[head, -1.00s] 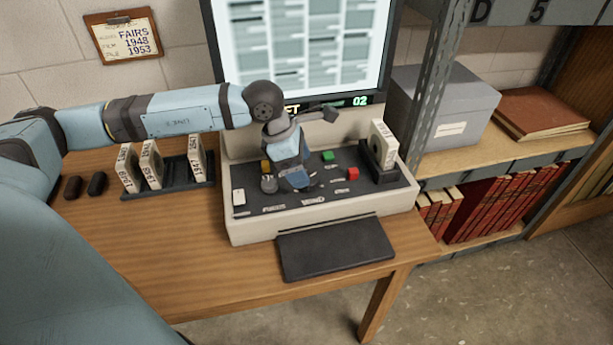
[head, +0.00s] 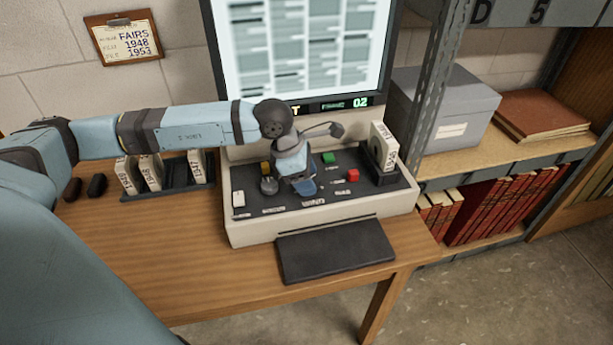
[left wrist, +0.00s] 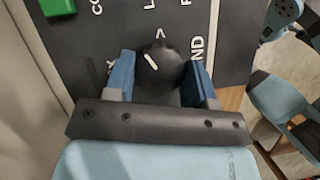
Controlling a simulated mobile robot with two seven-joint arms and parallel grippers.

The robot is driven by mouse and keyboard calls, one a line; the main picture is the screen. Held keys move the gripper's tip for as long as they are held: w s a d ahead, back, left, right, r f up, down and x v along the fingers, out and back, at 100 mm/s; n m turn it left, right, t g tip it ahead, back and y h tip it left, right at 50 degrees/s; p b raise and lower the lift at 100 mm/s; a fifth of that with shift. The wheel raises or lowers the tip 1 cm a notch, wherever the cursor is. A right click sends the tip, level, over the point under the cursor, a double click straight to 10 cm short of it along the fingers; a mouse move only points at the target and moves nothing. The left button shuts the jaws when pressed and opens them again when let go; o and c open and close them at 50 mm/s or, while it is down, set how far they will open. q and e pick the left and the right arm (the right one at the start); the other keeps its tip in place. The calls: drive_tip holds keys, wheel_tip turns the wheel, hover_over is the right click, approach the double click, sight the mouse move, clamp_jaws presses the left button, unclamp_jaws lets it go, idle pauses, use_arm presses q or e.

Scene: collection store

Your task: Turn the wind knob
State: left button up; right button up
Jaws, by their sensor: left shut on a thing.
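The wind knob (left wrist: 160,70) is round and dark with a white pointer line. In the left wrist view it sits between the blue fingers, beside a partly hidden label ending in "ND". My left gripper (left wrist: 160,82) is shut on it. In the head view my left gripper (head: 302,186) reaches down onto the dark control panel (head: 335,196) of the reader and hides the knob. The lit screen (head: 305,50) shows a grey page, with "02" on the strip below. My right gripper is not in view.
Boxed reels stand in a rack (head: 178,184) at left, under my arm.

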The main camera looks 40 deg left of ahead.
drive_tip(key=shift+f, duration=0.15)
use_arm(q)
drive_tip(key=shift+f+m+b, duration=0.1)
drive_tip(key=shift+m+b, duration=0.2)
drive_tip(key=shift+m, duration=0.2)
drive_tip(key=shift+w+m+g+h+b, duration=0.1)
drive_tip(key=shift+m+g+h+b, duration=0.2)
drive_tip(key=shift+m+g+b, duration=0.45)
drive_tip(key=shift+m, duration=1.05)
drive_tip(key=shift+m+g+b, duration=0.35)
drive_tip(key=shift+m+b, duration=0.05)
drive_tip(key=shift+m, duration=0.1)
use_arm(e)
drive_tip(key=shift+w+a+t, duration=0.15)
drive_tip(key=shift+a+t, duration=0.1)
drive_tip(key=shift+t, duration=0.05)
use_arm(q)
drive_tip(key=o, duration=0.7)
drive_tip(key=shift+a, duration=0.1)
drive_tip(key=shift+o, duration=1.1)
